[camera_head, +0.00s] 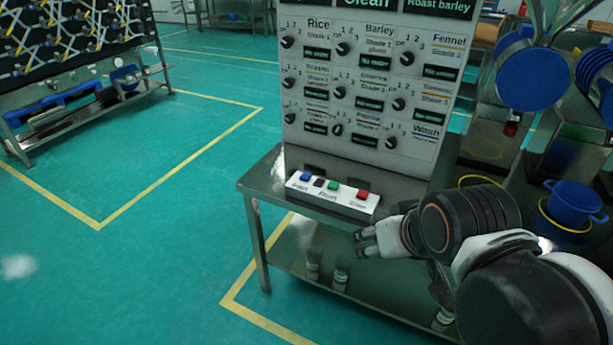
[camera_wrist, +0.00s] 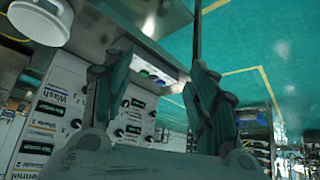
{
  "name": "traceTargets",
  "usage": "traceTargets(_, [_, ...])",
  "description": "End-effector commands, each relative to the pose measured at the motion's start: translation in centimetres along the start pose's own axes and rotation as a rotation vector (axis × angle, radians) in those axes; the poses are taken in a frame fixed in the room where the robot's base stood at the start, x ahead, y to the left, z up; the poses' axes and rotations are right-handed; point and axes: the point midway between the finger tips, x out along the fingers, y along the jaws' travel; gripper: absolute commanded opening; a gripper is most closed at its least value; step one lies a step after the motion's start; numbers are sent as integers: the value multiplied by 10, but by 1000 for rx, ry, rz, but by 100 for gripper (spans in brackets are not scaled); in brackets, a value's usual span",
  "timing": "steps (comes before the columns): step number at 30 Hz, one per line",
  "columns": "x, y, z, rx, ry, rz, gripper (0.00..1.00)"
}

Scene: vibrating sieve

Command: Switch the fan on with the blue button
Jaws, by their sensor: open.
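The blue button (camera_head: 305,176) is at the left end of a white button box (camera_head: 335,199) on the metal table. A dark button, a green button (camera_head: 333,185) and a red button (camera_head: 363,194) follow to its right. My gripper (camera_head: 362,243) is in front of and below the box's right end in the head view, apart from the blue button. In the wrist view my gripper (camera_wrist: 158,85) has its fingers spread with nothing between them. The blue button (camera_wrist: 160,83) shows small between them, beside the green one. The red button is not visible there.
A white panel (camera_head: 375,85) with several knobs and labels stands behind the box. The metal table (camera_head: 262,180) has a lower shelf with small cylinders. A blue pot (camera_head: 573,203) is at right. The green floor at left is clear, with a rack beyond.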

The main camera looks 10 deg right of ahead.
Motion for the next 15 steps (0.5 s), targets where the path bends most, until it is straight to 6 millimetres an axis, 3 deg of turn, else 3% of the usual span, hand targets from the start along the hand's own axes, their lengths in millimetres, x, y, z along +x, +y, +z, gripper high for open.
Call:
traceTargets(1, [0, 0, 0, 0, 0, 0, 38])
traceTargets(6, [0, 0, 0, 0, 0, 0, 0])
traceTargets(15, [0, 0, 0, 0, 0, 0, 0])
